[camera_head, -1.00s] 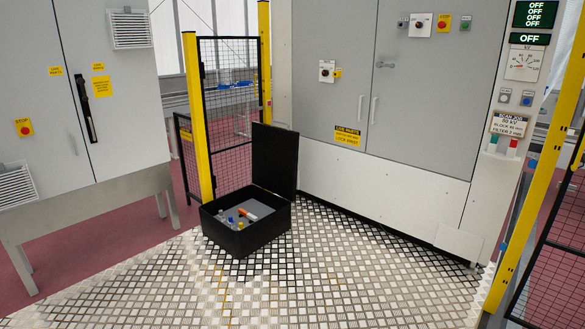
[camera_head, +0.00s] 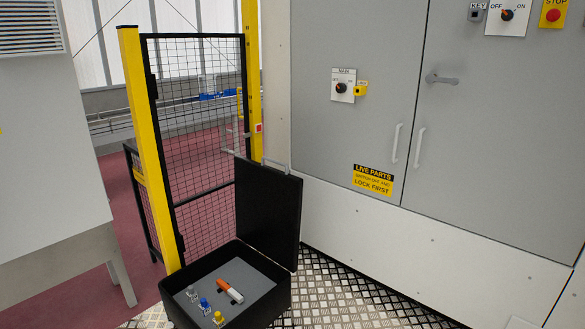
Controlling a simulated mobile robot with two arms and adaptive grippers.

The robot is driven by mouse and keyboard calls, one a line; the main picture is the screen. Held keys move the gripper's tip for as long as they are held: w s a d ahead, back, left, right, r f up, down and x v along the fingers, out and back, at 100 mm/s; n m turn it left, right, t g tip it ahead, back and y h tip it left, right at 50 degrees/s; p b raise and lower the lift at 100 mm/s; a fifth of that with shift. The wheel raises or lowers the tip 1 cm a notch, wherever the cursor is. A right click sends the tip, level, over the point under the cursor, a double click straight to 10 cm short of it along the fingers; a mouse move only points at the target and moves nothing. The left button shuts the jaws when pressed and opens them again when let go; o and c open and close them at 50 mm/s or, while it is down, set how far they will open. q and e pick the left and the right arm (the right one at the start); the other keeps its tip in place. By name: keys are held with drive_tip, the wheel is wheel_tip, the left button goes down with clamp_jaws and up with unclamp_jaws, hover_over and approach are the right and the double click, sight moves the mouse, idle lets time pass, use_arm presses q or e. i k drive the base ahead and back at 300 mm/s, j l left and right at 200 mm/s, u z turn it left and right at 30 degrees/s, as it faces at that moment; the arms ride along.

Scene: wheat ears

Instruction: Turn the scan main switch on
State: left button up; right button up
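A rotary switch (camera_head: 343,86) with a black knob on a white plate sits on the left grey cabinet door. The small label on its plate seems to read MAIN. A small yellow piece (camera_head: 361,89) is at the right edge of its plate. A second rotary switch (camera_head: 507,15), marked OFF and ON, is at the top right, its knob pointing up and right. I cannot tell for sure which one is the scan main switch. Neither of my grippers shows.
An open black box (camera_head: 282,297) with several small items, including an orange-and-white tool (camera_head: 229,291), stands on the metal floor before the cabinet. A yellow post (camera_head: 150,150) and mesh fence stand behind it. A KEY switch (camera_head: 476,14) and red STOP button (camera_head: 553,15) flank the OFF/ON switch.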

sight(341, 88)
drive_tip(key=i+z, duration=0.15)
drive_tip(key=i, duration=0.25)
drive_tip(key=i+j+z, duration=0.15)
drive_tip(key=i, duration=0.3)
drive_tip(key=i+j+z, duration=0.15)
drive_tip(key=i, duration=0.25)
